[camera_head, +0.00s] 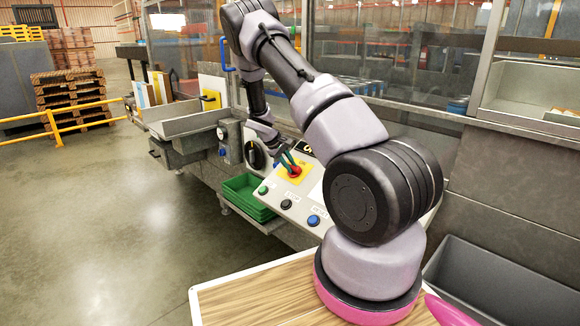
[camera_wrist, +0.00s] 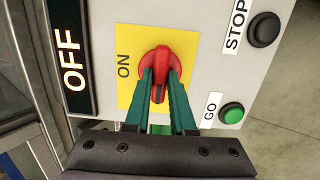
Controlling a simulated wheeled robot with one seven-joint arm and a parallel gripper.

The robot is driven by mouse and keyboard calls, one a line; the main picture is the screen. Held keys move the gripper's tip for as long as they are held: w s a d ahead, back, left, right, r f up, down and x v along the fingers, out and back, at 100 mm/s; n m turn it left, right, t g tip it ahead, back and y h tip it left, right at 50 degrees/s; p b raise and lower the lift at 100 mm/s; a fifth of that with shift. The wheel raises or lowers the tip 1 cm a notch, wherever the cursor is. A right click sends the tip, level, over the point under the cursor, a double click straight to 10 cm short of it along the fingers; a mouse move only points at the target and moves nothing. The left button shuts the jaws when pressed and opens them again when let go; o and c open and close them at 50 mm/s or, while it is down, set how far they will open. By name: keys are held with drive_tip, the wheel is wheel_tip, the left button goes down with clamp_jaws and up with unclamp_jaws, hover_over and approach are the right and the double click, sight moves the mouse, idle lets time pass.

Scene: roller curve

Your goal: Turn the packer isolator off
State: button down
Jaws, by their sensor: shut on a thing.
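The packer isolator is a red rotary knob (camera_wrist: 160,62) on a yellow plate (camera_wrist: 128,80) marked ON, seen large in the wrist view. In the head view the red knob (camera_head: 295,171) sits on the sloped control panel (camera_head: 312,178). My gripper (camera_wrist: 160,85) has green fingers, one on each side of the knob's handle, and is shut on it. The handle lies along the picture's vertical in the wrist view. An OFF sign (camera_wrist: 72,55) with lit letters on black stands beside the yellow plate. The tips of the fingers partly cover the knob.
A black STOP button (camera_wrist: 264,29) and a green GO button (camera_wrist: 231,113) are close to the knob. A blue button (camera_head: 313,220) is lower on the panel. Green trays (camera_head: 243,190) are stacked left of the panel. A glass-walled machine stands behind.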

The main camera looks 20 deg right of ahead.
drive_tip(key=c, duration=0.8)
unclamp_jaws()
drive_tip(key=shift+o, duration=0.2)
drive_tip(key=v, duration=1)
drive_tip(key=shift+a+r, duration=0.25)
drive_tip(key=shift+r, duration=0.1)
